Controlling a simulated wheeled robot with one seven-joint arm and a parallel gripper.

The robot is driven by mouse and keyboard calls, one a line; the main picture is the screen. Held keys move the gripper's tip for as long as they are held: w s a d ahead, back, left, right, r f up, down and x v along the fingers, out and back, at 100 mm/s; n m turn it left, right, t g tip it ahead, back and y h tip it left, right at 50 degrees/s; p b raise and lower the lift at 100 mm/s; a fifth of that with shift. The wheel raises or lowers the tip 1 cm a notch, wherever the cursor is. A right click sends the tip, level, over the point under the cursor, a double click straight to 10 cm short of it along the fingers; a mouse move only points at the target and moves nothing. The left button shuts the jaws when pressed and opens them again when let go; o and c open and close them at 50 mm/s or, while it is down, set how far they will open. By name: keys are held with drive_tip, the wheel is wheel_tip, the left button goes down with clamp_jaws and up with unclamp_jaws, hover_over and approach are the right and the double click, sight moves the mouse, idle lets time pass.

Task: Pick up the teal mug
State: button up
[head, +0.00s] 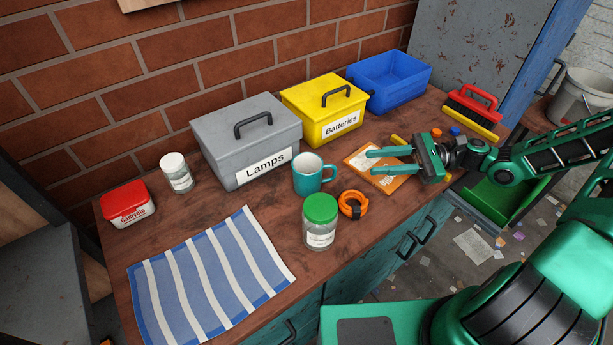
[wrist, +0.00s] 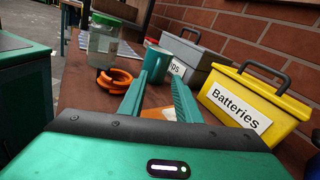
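The teal mug (head: 308,178) stands upright on the brown bench, in front of the grey "Lamps" box, with its handle to the right. In the wrist view the teal mug (wrist: 157,60) shows beyond the fingertips, partly hidden by a finger. My gripper (head: 368,161) is to the right of the mug and apart from it, with its two green fingers spread and pointing left toward it. Nothing shows between the fingers, which also appear in the wrist view (wrist: 158,82).
A green-lidded jar (head: 320,228) stands close in front of the mug, and an orange ring (head: 353,205) lies right of it. The grey Lamps box (head: 228,148) and yellow Batteries box (head: 309,101) stand behind. An orange-brown packet (head: 372,178) lies under my gripper. A striped cloth (head: 207,275) lies front left.

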sight(315, 175)
drive_tip(key=a, duration=0.5)
drive_tip(key=shift+s, duration=0.1)
drive_tip(key=shift+s+a, duration=0.2)
drive_tip(key=shift+a, duration=1.25)
drive_tip(key=shift+s+a, duration=0.2)
drive_tip(key=shift+a, duration=1.25)
clamp_jaws()
